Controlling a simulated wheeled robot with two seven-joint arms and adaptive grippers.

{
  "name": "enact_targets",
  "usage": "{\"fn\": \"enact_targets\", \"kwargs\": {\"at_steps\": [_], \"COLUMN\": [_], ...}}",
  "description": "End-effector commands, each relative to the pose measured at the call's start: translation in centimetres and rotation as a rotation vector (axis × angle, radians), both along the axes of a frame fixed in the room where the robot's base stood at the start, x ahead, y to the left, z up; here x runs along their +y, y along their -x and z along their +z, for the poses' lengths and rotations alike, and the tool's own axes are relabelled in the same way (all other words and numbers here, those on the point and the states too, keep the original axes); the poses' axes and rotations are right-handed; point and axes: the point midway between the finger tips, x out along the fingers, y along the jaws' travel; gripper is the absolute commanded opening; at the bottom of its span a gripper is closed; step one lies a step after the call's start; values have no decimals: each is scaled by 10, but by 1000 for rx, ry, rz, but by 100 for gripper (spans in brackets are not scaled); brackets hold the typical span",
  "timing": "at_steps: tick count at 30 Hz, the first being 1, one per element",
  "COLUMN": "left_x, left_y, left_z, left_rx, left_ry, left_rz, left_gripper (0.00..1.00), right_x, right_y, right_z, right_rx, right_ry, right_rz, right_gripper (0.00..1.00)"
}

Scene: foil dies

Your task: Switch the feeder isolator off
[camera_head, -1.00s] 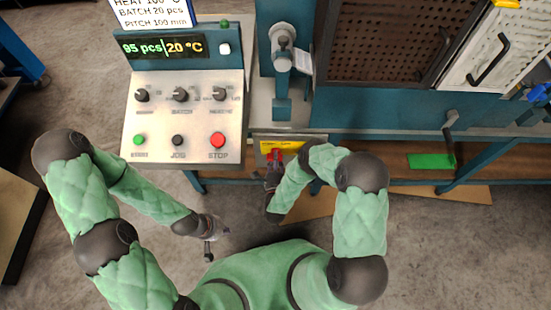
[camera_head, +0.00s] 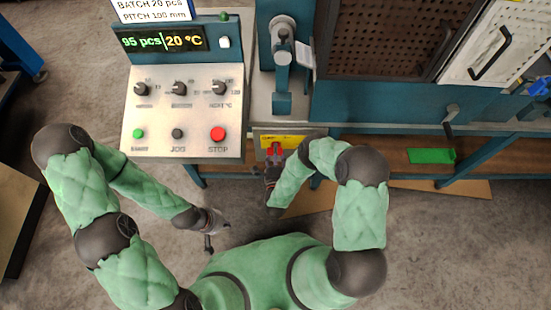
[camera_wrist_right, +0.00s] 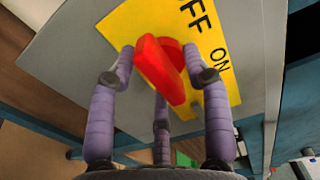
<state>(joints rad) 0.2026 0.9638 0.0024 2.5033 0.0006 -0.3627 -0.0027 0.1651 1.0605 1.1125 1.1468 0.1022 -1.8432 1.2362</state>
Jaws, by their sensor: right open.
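The feeder isolator is a red handle (camera_head: 276,151) on a yellow plate (camera_head: 292,141), low on the machine front, right of the control panel. In the right wrist view the red handle (camera_wrist_right: 161,72) stands out from the yellow plate (camera_wrist_right: 125,22), which bears the letters "FF" and "ON". My right gripper (camera_head: 273,168) is at the handle. Its open fingers (camera_wrist_right: 165,70) stand on either side of the handle, with a third finger below; I cannot tell whether they touch it. My left gripper (camera_head: 211,232) hangs low over the floor, away from the isolator; its fingers are too small to read.
The control panel (camera_head: 185,110) has three knobs, a green button, a black button and a red stop button (camera_head: 218,134). Its display reads 95 pcs and 20 °C. A crank handle (camera_head: 450,118) and a green piece (camera_head: 431,156) are to the right. The floor in front is open.

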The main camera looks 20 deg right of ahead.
Motion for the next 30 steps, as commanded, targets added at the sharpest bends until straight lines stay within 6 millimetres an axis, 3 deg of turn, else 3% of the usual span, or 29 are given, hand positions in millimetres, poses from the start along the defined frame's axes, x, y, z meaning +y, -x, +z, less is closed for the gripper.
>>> {"fn": "enact_targets", "kwargs": {"at_steps": [5,13,18,30], "left_x": [0,0,0,0], "left_y": [0,0,0,0], "left_z": [0,0,0,0], "left_rx": [0,0,0,0], "left_ry": [0,0,0,0], "left_rz": [0,0,0,0], "left_gripper": [0,0,0,0], "right_x": [6,21,27,33], "right_y": [19,73,92,113], "right_z": [-1,-1,0,0], "right_rx": [4,4,1,1], "right_ry": [0,0,1,0], "right_rz": [2,3,2,1], "right_gripper": [49,49,49,49]}}
